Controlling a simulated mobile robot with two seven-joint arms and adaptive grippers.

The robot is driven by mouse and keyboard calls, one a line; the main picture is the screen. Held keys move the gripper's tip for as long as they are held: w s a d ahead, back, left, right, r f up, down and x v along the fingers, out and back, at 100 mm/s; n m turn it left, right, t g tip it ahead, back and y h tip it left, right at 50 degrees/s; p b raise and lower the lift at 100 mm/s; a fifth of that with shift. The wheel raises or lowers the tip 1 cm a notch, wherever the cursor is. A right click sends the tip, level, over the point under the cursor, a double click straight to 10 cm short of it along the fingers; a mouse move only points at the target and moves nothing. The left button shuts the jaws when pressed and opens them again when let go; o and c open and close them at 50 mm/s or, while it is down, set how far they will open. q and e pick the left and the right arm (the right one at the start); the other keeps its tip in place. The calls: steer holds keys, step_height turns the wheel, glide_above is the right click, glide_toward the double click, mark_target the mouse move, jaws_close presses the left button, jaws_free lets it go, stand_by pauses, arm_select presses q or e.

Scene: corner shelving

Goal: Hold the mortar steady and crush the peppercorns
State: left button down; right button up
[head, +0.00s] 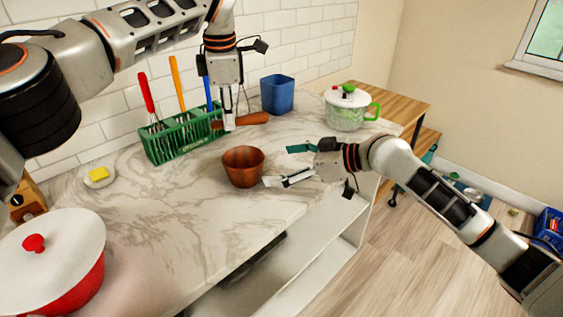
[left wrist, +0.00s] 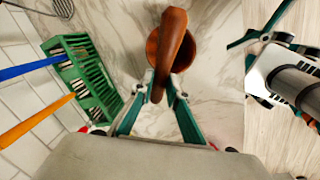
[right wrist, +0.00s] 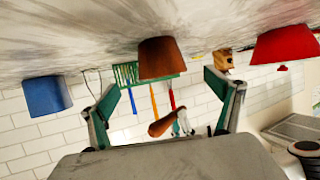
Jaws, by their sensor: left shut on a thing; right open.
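The wooden mortar (head: 243,170), a reddish-brown cup, stands upright on the marble counter; it also shows in the left wrist view (left wrist: 184,62) and the right wrist view (right wrist: 160,58). My left gripper (head: 230,123) is shut on the brown wooden pestle (head: 254,118) and holds it lying roughly level above and behind the mortar. In the left wrist view the pestle (left wrist: 172,45) covers part of the mortar's opening. My right gripper (head: 281,166) is open and empty just right of the mortar, its fingers pointing toward it, apparently not touching. No peppercorns can be made out.
A green utensil rack (head: 182,136) stands against the tiled wall, with a blue container (head: 277,95) and a white pot (head: 346,108) further right. A butter dish (head: 99,177) and a red lidded pot (head: 70,282) are on the left. The counter around the mortar is clear.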

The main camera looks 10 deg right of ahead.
mark_target(244, 166)
steer(key=shift+w+a+r, duration=0.1)
steer(key=shift+w+a, duration=0.1)
steer(key=shift+a, duration=0.05)
steer(key=x, duration=1.1)
steer(key=shift+a, duration=0.2)
steer(key=c, duration=1.5)
steer(key=o, duration=1.3)
steer(key=shift+f, duration=0.2)
steer(key=shift+o, duration=0.2)
steer(key=c, duration=1.1)
